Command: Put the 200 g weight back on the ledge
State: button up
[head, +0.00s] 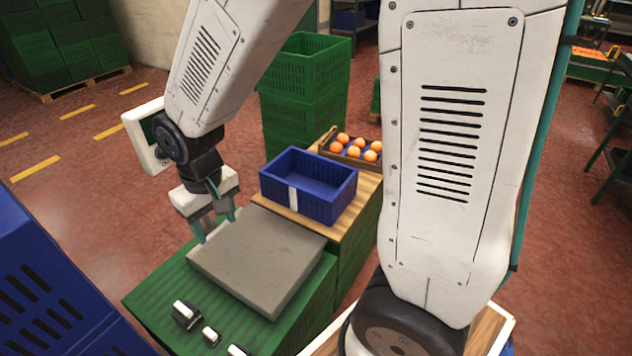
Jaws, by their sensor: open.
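My gripper (216,228) is open, pointing down over the far left part of a grey flat plate (262,262). Whether the fingertips touch the plate is unclear. The plate lies on a green ribbed surface (150,297), which may be the ledge. Near its front edge are several small black-and-white pieces, probably weights: a larger one (185,315), a smaller one (211,336) and one cut by the lower picture edge (237,351). No marking is readable, so I cannot tell which is 200 g. The visible plate top looks bare.
A blue crate (325,205) with a white strip stands behind the plate on a wooden top (358,212). Beyond it is a wooden box (327,140) of oranges. Green crates (303,90) are stacked behind. Large blue crates (40,290) stand close at left.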

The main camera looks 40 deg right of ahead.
jog(key=s+d+r+m, duration=0.1)
jog(key=s+d+r, duration=0.4)
jog(key=s+r, duration=0.2)
jog(key=s+d+r, duration=0.5)
jog(key=s+r, duration=0.3)
jog(key=s, duration=0.3)
jog(key=shift+s+r+m+t, duration=0.15)
jog(key=shift+s+m+t, duration=0.15)
jog(key=shift+m, duration=0.1)
jog(key=shift+w, duration=0.1)
